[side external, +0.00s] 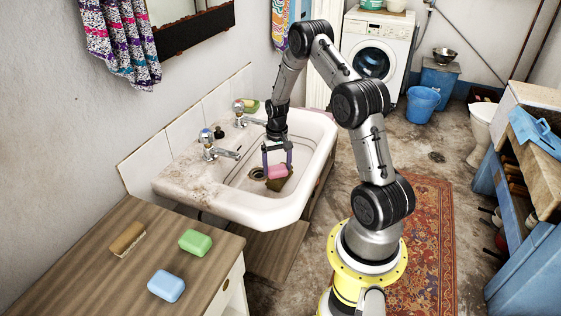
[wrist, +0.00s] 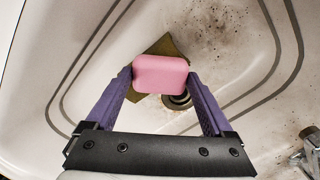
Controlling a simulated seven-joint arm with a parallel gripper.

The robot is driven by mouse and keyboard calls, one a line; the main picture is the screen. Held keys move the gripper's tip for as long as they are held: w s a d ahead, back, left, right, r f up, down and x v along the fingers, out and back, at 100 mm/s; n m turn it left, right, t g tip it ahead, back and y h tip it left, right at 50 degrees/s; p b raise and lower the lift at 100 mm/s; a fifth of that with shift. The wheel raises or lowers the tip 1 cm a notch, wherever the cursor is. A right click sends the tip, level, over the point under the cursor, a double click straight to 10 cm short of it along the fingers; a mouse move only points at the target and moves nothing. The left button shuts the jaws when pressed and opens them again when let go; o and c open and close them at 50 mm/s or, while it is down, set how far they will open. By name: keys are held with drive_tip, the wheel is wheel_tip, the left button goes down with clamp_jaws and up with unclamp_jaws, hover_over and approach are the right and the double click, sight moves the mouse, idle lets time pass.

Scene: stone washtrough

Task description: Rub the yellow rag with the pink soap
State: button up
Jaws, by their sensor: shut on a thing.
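My gripper (wrist: 160,82) points down into the sink and is shut on the pink soap (wrist: 160,73). The pink soap also shows between the fingers in the side external view (side external: 277,172). The yellow rag (wrist: 172,46) is a dark olive-yellow cloth in the sink basin, below the soap. It shows beside and below the soap in the side external view (side external: 276,185). The soap hides part of the rag in the wrist view. I cannot tell whether the soap touches the rag.
The rag lies near the drain (wrist: 178,101) in the white sink (side external: 262,207). Taps (side external: 216,150) stand on the sink's left edge. A green soap (side external: 195,242), a blue soap (side external: 166,286) and a wooden brush (side external: 127,239) sit on the wooden counter (side external: 110,285) in front.

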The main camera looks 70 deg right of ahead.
drive_tip(key=shift+s+d, duration=0.2)
drive_tip(key=shift+d, duration=1.95)
drive_tip(key=shift+w+a, duration=0.2)
drive_tip(key=shift+a, duration=2.4)
drive_tip(key=d, duration=0.5)
drive_tip(key=shift+s, duration=0.2)
drive_tip(key=shift+d+r, duration=0.1)
drive_tip(key=shift+d, duration=0.1)
wheel_tip(320, 180, up, 8)
drive_tip(key=shift+a, duration=0.1)
